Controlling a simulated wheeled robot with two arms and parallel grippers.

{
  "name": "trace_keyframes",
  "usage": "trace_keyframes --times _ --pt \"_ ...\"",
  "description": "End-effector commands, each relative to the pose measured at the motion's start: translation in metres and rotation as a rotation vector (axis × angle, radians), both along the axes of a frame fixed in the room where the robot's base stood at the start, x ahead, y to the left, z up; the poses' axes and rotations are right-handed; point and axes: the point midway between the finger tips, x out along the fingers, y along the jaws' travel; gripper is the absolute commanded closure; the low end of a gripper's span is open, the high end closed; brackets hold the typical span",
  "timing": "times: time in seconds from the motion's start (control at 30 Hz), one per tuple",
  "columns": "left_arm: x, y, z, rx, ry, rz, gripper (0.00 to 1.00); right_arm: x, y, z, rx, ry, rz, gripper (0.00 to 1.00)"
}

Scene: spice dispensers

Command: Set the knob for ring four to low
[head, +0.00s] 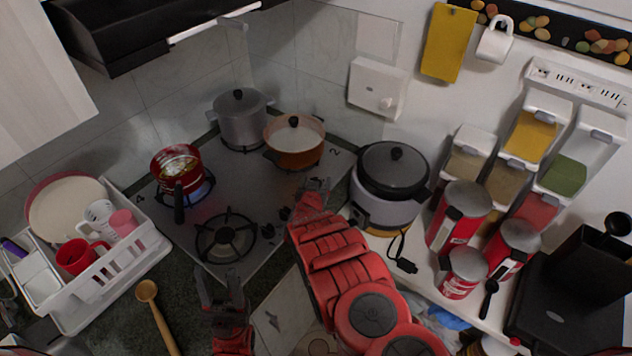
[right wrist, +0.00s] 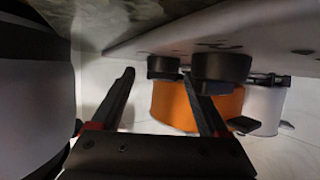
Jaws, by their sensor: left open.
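The hob (head: 225,170) is a grey plate with several rings. A small "4" is printed at its left edge, by the ring under the red pot (head: 177,160), where a blue flame shows. Dark knobs (head: 268,231) sit along its front right edge; my right arm partly hides that row. In the right wrist view two black knobs show, a near one (right wrist: 220,70) and a farther one (right wrist: 163,67). My right gripper (right wrist: 158,76) is open and empty, its right fingertip close to these knobs; contact cannot be told. My left gripper (head: 221,285) is open and empty in front of the hob.
An orange pot (head: 294,152) and a grey pot (head: 240,130) stand on the back rings. A rice cooker (head: 388,205) stands right beside my right gripper. A dish rack (head: 90,275) and a wooden spoon (head: 158,315) lie at left. The front ring (head: 226,236) is bare.

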Motion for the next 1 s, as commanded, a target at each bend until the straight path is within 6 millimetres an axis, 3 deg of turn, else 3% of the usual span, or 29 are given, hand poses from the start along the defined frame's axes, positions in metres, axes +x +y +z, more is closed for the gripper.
trace_keyframes --times 0.33,0.6,0.77,1.0 --pt "0.0 0.0 0.001 0.0 0.0 0.0 0.5 -0.004 0.001 0.001 -0.003 0.002 0.0 0.22" --pt "0.0 0.0 0.007 0.0 0.0 0.0 0.5 -0.027 0.005 0.012 -0.001 0.002 0.003 0.22" --pt "0.0 0.0 0.05 0.0 -0.001 0.0 0.5 -0.057 0.011 0.035 -0.003 0.002 0.008 0.22" --pt "0.0 0.0 0.074 0.0 0.0 0.0 0.5 -0.089 0.013 0.041 -0.003 0.0 0.007 0.22"
